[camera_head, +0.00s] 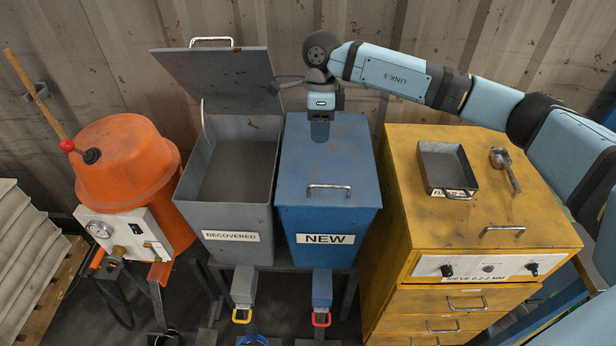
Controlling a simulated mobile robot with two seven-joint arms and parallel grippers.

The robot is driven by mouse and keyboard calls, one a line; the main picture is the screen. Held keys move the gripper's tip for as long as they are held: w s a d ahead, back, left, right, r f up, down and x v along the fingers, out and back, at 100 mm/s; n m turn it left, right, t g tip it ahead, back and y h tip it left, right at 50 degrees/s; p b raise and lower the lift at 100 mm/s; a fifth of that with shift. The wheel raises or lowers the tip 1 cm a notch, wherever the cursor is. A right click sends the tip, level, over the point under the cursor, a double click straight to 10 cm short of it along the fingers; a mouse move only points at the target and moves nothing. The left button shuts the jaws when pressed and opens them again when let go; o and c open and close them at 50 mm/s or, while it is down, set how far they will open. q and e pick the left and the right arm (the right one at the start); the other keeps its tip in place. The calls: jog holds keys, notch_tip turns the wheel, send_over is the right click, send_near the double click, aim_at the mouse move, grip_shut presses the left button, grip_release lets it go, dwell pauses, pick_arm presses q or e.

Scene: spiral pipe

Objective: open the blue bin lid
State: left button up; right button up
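The blue bin (327,230), labelled NEW, stands in the middle. Its flat blue lid (350,150) is shut. A metal bar handle (329,187) sits near the front edge of the lid, with nothing on it. My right arm reaches in from the right, and my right gripper (320,128) points down over the rear part of the lid, well behind the handle. Its fingertips are hard to make out, so I cannot tell whether they are open or touching the lid. My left gripper is not in view.
Left of it, the grey RECOVERED bin (229,222) has its lid (215,78) raised. An orange drum machine (125,165) stands further left. On the right, a yellow sieve cabinet (405,200) carries a metal tray (445,168) and a small scoop (503,162). A corrugated wall is behind.

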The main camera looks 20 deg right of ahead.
jog(key=p, duration=0.3)
send_over(319, 180)
jog(key=s+a, duration=0.3)
jog(key=s, duration=0.2)
jog(key=f, duration=1.3)
jog(key=shift+w+d+f, duration=0.15)
jog(key=shift+d+f, duration=0.05)
jog(key=shift+d, duration=0.05)
jog(key=shift+c, duration=0.5)
grip_shut()
